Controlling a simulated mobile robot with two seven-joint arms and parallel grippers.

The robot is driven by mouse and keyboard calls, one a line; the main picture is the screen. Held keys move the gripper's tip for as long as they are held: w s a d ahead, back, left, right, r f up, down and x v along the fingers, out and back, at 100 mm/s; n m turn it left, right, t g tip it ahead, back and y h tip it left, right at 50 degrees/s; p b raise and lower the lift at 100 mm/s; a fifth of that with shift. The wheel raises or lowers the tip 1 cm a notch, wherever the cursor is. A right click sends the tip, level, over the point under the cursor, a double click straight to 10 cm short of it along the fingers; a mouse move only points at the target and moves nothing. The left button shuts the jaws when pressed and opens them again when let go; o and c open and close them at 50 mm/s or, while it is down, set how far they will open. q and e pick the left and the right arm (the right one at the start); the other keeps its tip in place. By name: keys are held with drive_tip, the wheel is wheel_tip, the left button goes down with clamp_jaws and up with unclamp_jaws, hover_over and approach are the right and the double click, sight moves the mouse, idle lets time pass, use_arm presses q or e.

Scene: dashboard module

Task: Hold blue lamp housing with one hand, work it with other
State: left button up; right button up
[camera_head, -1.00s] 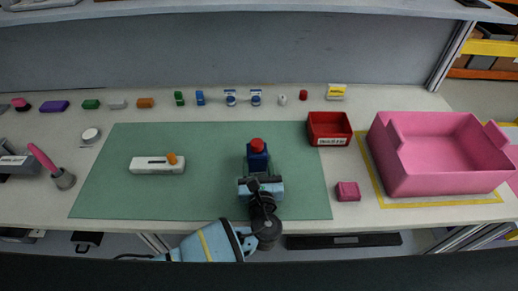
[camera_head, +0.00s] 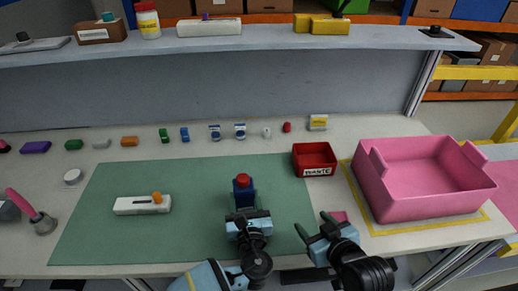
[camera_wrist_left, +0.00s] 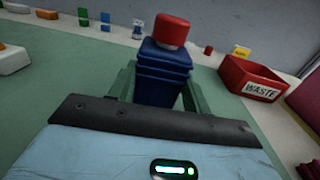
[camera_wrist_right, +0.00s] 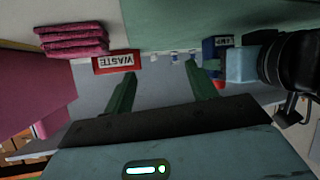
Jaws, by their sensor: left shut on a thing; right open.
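The blue lamp housing (camera_head: 243,195) stands on the green mat (camera_head: 100,230) and has a red cap (camera_head: 242,178) on top. My left gripper (camera_head: 246,212) is shut on the housing from the near side. In the left wrist view the housing (camera_wrist_left: 163,78) sits between the green fingers, with the red cap (camera_wrist_left: 172,30) above them. My right gripper (camera_head: 318,228) is open and empty, to the right of the housing and apart from it. In the right wrist view its fingers (camera_wrist_right: 162,90) are spread, and the housing (camera_wrist_right: 210,50) shows beyond one finger.
A red waste bin (camera_head: 314,160) stands behind my right gripper. A large pink bin (camera_head: 425,195) is at the right. A pink block (camera_head: 340,215) is partly hidden by my right gripper. A white device with an orange knob (camera_head: 142,205) lies on the mat's left. Small parts line the back.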

drive_tip(key=w+a+r+n+g+y, duration=0.2)
drive_tip(key=w+a+r+y, duration=0.1)
drive_tip(key=w+a+r, duration=0.35)
drive_tip(key=n+g+y, duration=0.1)
drive_tip(key=n+g, duration=0.1)
drive_tip(key=g, duration=0.1)
approach(243, 178)
drive_tip(key=x, duration=0.3)
wheel_tip(243, 178, up, 8)
drive_tip(key=n+g+h, duration=0.1)
drive_tip(key=g+h, duration=0.3)
drive_tip(key=shift+w+n+g, duration=0.3)
drive_tip(key=shift+w, duration=0.05)
drive_tip(key=x, duration=1.2)
drive_tip(key=shift+w, duration=0.1)
